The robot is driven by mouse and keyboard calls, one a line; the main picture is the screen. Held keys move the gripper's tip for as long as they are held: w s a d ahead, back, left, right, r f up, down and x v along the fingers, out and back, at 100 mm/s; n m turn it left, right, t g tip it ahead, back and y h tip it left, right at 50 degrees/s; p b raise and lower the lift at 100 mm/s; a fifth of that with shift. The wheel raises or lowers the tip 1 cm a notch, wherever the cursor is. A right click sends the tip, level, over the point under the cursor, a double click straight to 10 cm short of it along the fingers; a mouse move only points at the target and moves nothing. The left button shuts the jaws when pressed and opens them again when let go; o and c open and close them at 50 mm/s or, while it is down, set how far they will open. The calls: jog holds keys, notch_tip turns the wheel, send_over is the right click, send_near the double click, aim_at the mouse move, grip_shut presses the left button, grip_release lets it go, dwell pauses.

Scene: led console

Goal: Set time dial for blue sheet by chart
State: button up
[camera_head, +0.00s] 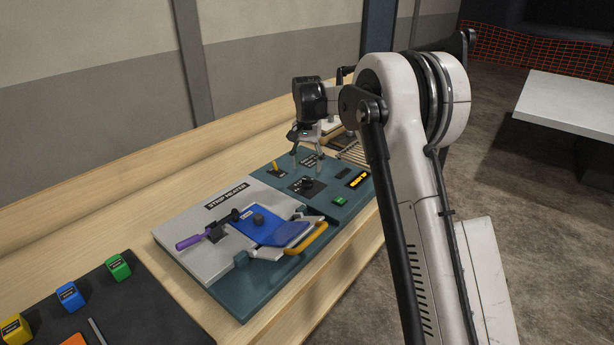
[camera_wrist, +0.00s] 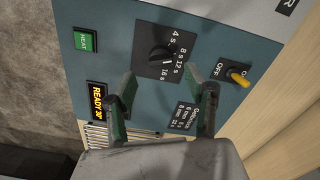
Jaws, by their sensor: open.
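The time dial (camera_wrist: 160,58) is a black knob on a black square plate marked 4 s, 8 s, 12 s and 16 s; I cannot clearly tell which mark it points at. It also shows in the head view (camera_head: 306,184). The chart (camera_wrist: 183,116) is a small dark label between my fingers in the wrist view, its rows too small to read surely. The blue sheet (camera_head: 290,233) lies on the strip heater (camera_head: 205,232). My gripper (camera_wrist: 167,86) is open and empty, above the console and near the dial, its fingers apart from the knob. It also shows in the head view (camera_head: 307,156).
A green HEAT button (camera_wrist: 84,42), a lit READY display (camera_wrist: 97,97) and a yellow ON/OFF switch (camera_wrist: 240,78) surround the dial. A purple-handled clamp (camera_head: 190,242) and orange handle (camera_head: 307,238) stand on the heater. Coloured blocks (camera_head: 69,295) sit on a dark mat.

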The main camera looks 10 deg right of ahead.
aim_at(307, 180)
jog(key=shift+r, duration=2.65)
jog(key=s+r+n+t, duration=0.1)
jog(key=s+r, duration=0.3)
jog(key=s, duration=0.4)
jog(key=s+r+n+t+b, duration=0.1)
jog(key=s+r, duration=0.2)
jog(key=s, duration=0.5)
jog(key=s+r+n+t, duration=0.1)
jog(key=s+r+t, duration=0.1)
jog(key=s+r, duration=0.35)
jog(key=s+f+n+t, duration=0.1)
jog(key=s+f, duration=0.2)
jog(key=s, duration=0.5)
jog(key=s+f+n+t, duration=0.1)
jog(key=s+f, duration=0.3)
jog(key=s, duration=0.5)
jog(key=s+f+t+b, duration=0.1)
jog(key=s+f, duration=0.3)
jog(key=s, duration=0.4)
jog(key=shift+s+d+f+n, duration=0.15)
jog(key=shift+s+f+n, duration=0.05)
jog(key=shift+s+n, duration=0.2)
